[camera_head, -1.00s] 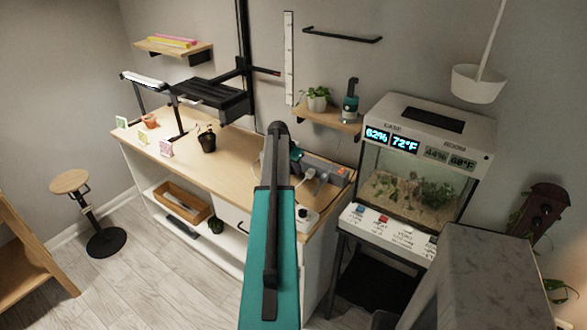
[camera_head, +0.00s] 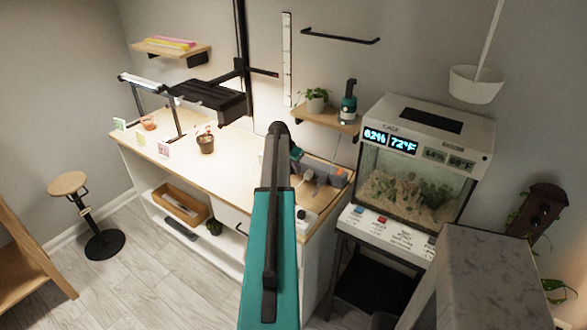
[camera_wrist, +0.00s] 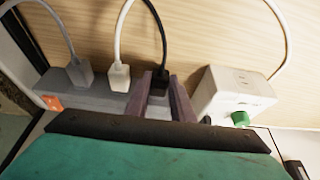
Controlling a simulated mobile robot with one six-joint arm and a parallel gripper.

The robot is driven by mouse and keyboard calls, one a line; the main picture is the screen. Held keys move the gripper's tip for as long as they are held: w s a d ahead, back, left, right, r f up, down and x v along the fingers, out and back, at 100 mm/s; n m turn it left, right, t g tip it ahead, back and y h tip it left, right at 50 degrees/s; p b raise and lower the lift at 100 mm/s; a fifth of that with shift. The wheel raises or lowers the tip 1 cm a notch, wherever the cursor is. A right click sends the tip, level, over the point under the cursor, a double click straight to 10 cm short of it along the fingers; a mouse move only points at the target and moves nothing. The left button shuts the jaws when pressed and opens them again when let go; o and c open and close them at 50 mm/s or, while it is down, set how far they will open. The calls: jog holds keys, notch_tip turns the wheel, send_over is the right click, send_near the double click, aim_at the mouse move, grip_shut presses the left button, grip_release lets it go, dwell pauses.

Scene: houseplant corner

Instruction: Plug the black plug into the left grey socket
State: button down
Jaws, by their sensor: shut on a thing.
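My gripper (camera_wrist: 165,84) is shut on the black plug (camera_wrist: 161,77), whose cord runs up from between the fingers in the wrist view. The plug sits at the top of the grey power strip (camera_wrist: 112,101), right of a white plug (camera_wrist: 119,77) and a grey plug (camera_wrist: 79,73). The fingers hide its lower end, so its depth in the socket does not show. In the head view the strip (camera_head: 327,169) shows partly on the table, and my arm hides the gripper and black plug.
A white box (camera_wrist: 226,91) with an outlet and a green knob (camera_wrist: 240,118) stands close right of the fingers. The strip has an orange switch (camera_wrist: 52,103). In the head view, a potted plant (camera_head: 206,144) stands on the wooden table (camera_head: 185,165) under a black lamp panel (camera_head: 208,95).

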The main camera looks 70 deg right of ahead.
jog(key=c, duration=1.5)
grip_release()
jog(key=shift+o, duration=0.2)
jog(key=shift+r, duration=0.1)
jog(key=b+v, duration=0.3)
jog(key=v, duration=1)
jog(key=shift+a+r+b, duration=0.15)
jog(key=shift+r+b, duration=0.15)
jog(key=shift+b, duration=0.1)
jog(key=shift+w, duration=0.1)
